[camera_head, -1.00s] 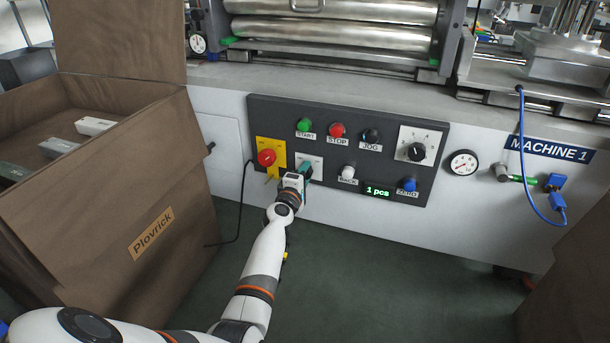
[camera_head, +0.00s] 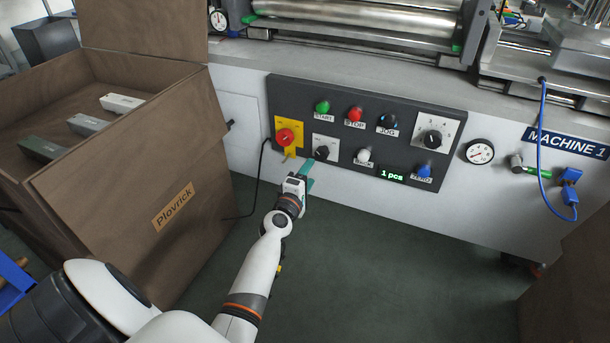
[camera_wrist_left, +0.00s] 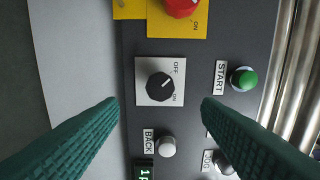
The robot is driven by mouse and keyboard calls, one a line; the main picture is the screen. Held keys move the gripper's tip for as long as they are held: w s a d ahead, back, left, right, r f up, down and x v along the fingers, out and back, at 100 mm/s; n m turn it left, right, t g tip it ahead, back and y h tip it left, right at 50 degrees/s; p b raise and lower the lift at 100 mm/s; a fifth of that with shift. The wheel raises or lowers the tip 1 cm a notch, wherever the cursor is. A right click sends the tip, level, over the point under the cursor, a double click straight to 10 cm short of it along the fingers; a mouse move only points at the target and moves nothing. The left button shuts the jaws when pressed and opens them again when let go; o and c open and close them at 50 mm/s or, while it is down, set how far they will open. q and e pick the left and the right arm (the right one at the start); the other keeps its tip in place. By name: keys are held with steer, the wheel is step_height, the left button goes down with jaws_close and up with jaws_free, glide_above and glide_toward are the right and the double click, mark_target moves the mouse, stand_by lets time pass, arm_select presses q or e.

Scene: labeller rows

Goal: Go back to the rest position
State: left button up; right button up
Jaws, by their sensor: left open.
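My left gripper (camera_head: 304,176) is open and empty, just in front of and below the control panel (camera_head: 400,165). In the left wrist view its two green fingers (camera_wrist_left: 163,120) stand wide apart with nothing between them. A black rotary switch (camera_wrist_left: 161,86) on a white OFF/ON plate faces the gripper, apart from the fingers; its pointer is toward ON. The switch also shows in the head view (camera_head: 322,153), just above the gripper. My right gripper is not in view.
A brown box (camera_head: 120,200) marked Plovrick, with several blocks inside, stands left of my arm. The panel carries a red knob on yellow (camera_head: 285,136), a green START button (camera_head: 322,107) and a display reading 1 pcs (camera_head: 391,175). A blue cable (camera_head: 541,140) hangs at right. Floor below the panel is clear.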

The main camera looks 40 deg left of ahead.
arm_select(q)
steer(key=shift+v, duration=1.1)
